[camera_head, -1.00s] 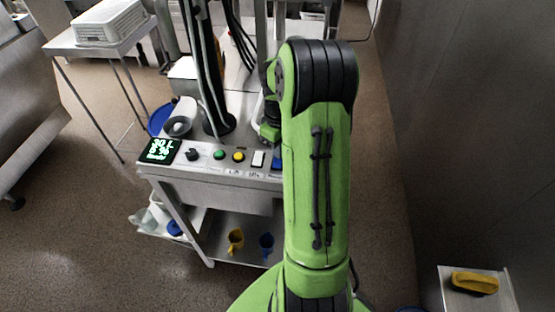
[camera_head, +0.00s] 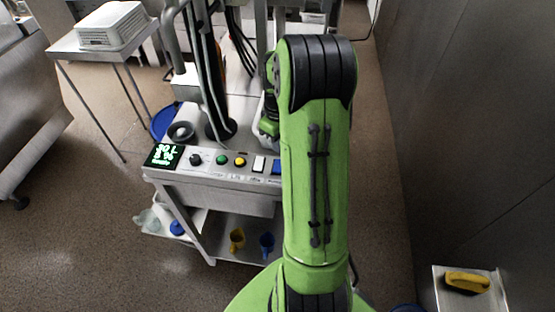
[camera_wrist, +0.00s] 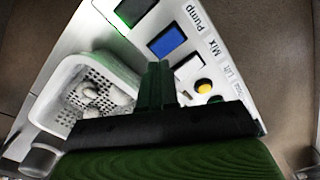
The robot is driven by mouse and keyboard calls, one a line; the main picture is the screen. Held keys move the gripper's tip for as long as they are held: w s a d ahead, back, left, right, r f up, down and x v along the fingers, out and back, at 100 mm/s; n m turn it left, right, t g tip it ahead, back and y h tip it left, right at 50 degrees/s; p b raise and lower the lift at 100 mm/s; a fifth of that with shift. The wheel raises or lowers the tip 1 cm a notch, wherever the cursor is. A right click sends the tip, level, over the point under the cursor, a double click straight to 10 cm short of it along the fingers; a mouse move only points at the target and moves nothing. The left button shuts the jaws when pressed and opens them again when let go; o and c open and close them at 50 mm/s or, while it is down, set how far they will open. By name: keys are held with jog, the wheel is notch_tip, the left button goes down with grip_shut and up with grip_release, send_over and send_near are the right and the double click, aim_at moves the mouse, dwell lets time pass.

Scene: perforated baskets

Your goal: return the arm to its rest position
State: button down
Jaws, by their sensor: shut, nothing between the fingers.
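The fingers point at a control panel (camera_wrist: 232,60) with a blue button (camera_wrist: 166,41) and a yellow button (camera_wrist: 203,86). I cannot tell how far the fingertips are from the panel. A white perforated basket (camera_wrist: 128,66) with pale lumps inside is just left of the fingers, partly hidden by the gripper body.
A yellow object (camera_head: 467,282) lies at lower right, beside a wall.

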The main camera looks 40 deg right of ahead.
jog(key=shift+r+p, duration=0.35)
jog(key=shift+r, duration=0.5)
jog(key=a+r+t, duration=0.1)
jog(key=a+r, duration=0.6)
jog(key=s+a+r+t, duration=0.2)
jog(key=s+a+r, duration=0.1)
jog(key=s+a, duration=0.4)
jog(key=s+a+r+m+t+b, duration=0.1)
jog(key=s+a+r+t, duration=0.1)
jog(key=s+a, duration=0.6)
jog(key=shift+s+a+r+m+t, duration=0.3)
jog(key=shift+a+r, duration=0.3)
jog(key=shift+r, duration=0.2)
